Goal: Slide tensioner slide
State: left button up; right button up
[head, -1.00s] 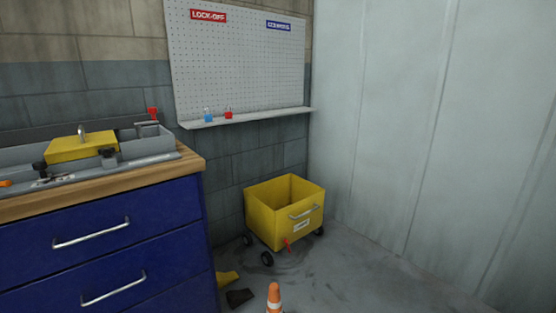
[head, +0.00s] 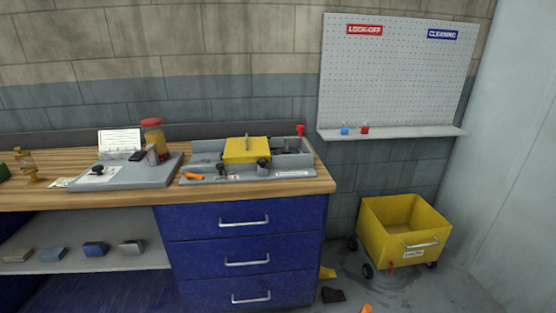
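A grey machine tray (head: 209,154) sits on the right end of the wooden workbench (head: 316,184). It carries a yellow cover (head: 246,150) with an upright handle, black knobs (head: 263,164) at its front, and a red-topped part (head: 300,131) at its right rear. An orange-handled item (head: 192,176) lies at its left front. Which of these parts is the tensioner slide I cannot tell at this size. Neither of my grippers is in view.
Left on the bench are a grey plate (head: 120,174), a red-lidded jar (head: 153,138) and a brass-coloured item (head: 28,167). Blue drawers (head: 245,240) stand below. A yellow wheeled cart (head: 385,240) stands on the floor at right, under a pegboard (head: 392,80) with a shelf.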

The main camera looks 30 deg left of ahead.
aim_at(220, 166)
jog(key=u, duration=1.5)
